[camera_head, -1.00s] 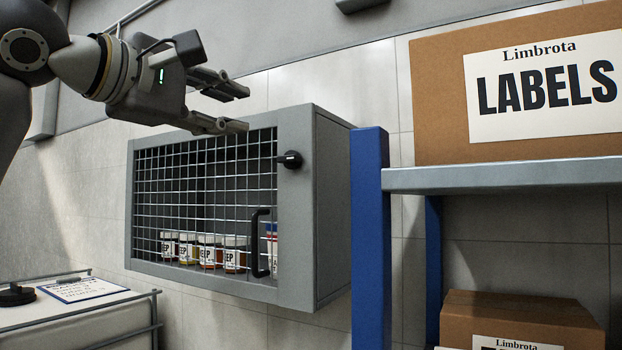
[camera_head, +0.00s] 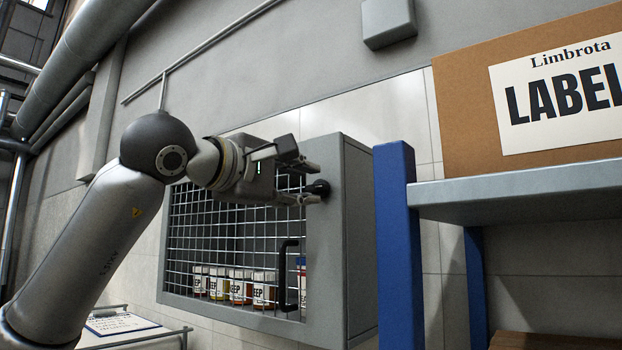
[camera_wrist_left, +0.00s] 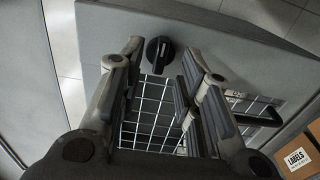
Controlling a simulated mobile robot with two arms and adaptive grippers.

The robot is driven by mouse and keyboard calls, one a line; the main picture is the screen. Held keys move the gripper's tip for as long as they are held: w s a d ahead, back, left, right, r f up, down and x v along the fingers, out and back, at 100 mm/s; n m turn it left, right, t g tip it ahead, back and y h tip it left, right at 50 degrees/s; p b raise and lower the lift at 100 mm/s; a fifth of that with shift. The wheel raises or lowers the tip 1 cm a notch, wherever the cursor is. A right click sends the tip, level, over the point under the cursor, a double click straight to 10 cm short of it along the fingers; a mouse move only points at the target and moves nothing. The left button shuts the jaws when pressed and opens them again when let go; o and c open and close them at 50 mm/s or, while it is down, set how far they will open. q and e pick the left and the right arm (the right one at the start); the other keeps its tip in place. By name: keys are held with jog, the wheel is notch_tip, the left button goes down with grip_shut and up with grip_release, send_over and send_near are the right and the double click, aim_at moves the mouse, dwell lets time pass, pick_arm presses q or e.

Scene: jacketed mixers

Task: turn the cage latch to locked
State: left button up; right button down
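The grey cage (camera_head: 355,240) with a wire-mesh door (camera_head: 215,225) hangs on the wall. Its latch, a black knob (camera_head: 320,188), sits on the grey frame right of the mesh. The latch also shows in the left wrist view (camera_wrist_left: 158,54), as a round knob with a raised grip. My left gripper (camera_head: 308,182) is open at the latch, its fingers apart. In the left wrist view the latch lies between the fingertips, a gap visible on either side. I cannot tell whether the latch reads locked. My right gripper is not in view.
A black door handle (camera_head: 289,275) is below the latch. Several labelled jars (camera_head: 236,286) stand inside the cage. A blue shelf post (camera_head: 398,250) stands close on the right, with a LABELS carton (camera_head: 465,130) on the shelf. A cart with a clipboard (camera_head: 120,323) is lower left.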

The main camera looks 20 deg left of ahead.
aim_at(313, 188)
pick_arm(q)
jog(key=x, duration=0.3)
jog(key=shift+w+d+p, duration=0.15)
jog(key=shift+w+p, duration=0.1)
jog(key=shift+p, duration=0.15)
grip_shut()
